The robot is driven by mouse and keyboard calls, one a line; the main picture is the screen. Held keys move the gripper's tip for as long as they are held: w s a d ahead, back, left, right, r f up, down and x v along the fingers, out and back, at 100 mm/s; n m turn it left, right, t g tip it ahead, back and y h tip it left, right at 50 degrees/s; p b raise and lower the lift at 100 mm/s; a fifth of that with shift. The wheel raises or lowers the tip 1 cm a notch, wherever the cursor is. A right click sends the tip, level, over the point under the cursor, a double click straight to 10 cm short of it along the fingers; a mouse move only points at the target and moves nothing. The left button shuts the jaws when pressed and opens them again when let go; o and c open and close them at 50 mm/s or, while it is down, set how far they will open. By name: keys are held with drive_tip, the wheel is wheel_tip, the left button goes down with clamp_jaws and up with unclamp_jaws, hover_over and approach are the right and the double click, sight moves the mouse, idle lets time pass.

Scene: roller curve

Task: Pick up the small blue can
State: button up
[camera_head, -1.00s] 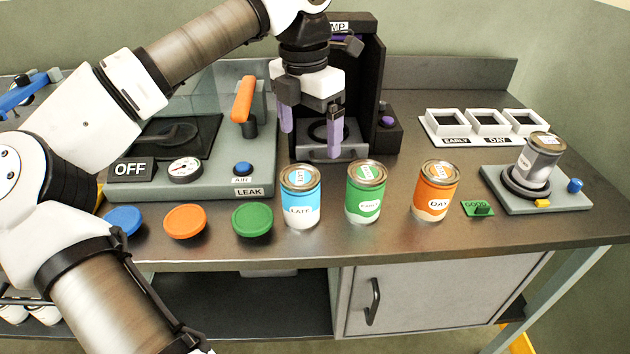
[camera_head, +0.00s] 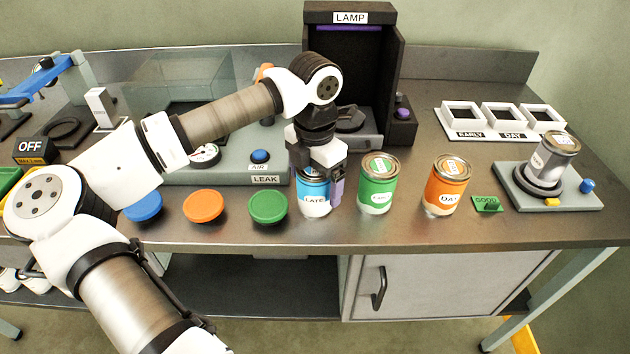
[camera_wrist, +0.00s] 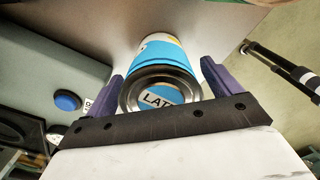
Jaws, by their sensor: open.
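The fingers are open, one on each side of the can, with a gap visible at each side. I cannot tell how far down the can they reach.
A green can (camera_head: 377,190) stands close on the right, an orange can (camera_head: 445,190) farther right. Blue, orange and green (camera_head: 268,207) lids lie on the left. The LEAK station (camera_head: 230,170) and LAMP box (camera_head: 350,60) stand behind. A grey can (camera_head: 553,158) sits tilted on a stand at right.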

drive_tip(key=shift+d+f, duration=0.1)
drive_tip(key=shift+f, duration=0.45)
drive_tip(key=c, duration=1.1)
drive_tip(key=shift+r, duration=0.1)
drive_tip(key=shift+c, duration=0.2)
